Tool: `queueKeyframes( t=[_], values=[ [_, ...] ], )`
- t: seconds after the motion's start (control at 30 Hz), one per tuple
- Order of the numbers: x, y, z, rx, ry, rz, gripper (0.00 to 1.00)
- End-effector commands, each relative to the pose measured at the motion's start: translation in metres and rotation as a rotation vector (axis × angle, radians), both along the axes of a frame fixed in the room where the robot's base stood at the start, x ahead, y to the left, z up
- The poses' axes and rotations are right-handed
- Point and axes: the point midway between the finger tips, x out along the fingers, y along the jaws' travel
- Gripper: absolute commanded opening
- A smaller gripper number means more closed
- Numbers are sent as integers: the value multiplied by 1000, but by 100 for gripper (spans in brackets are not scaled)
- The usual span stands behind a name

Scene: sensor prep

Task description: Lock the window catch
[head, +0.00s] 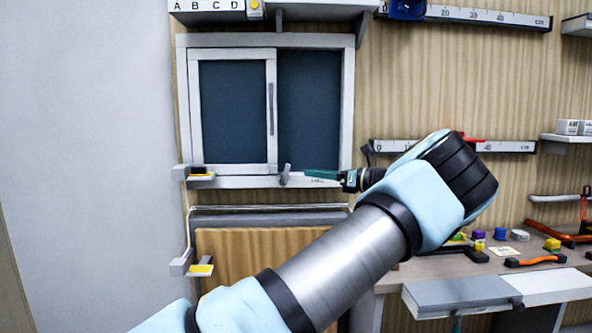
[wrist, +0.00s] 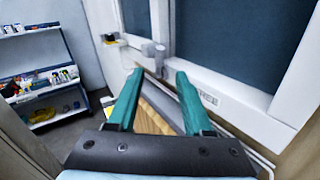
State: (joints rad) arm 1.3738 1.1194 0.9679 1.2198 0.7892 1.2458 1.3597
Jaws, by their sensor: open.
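The window (head: 265,110) is in a white frame on the wall, with a sliding sash (head: 233,165) at the left. A small grey catch (head: 285,175) sits on the lower frame near the sash's right bottom corner. It also shows in the wrist view (wrist: 153,56), its knob raised just beyond the fingertips. My gripper (head: 306,173) is at the right of the catch, its teal fingers pointing left. In the wrist view my gripper (wrist: 158,74) is open and empty, with the catch seen between and ahead of the fingertips. I cannot tell whether they touch.
A rail (head: 270,208) runs below the window. A workbench (head: 480,258) with tools and blocks is at the right. A stocked shelf (wrist: 40,62) stands far left in the wrist view.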

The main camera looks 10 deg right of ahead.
Motion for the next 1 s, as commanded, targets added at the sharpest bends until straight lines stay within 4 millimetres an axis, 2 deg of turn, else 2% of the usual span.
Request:
queueKeyframes(
  t=[0.2, 0.4, 0.83, 1.0],
  values=[
    [29, 32, 2, 0, 1, 4, 51],
    [47, 50, 1, -2, 0, 2, 51],
    [54, 57, -1, -4, 1, 0, 51],
    [54, 57, -1, -4, 1, 0, 32]
  ],
)
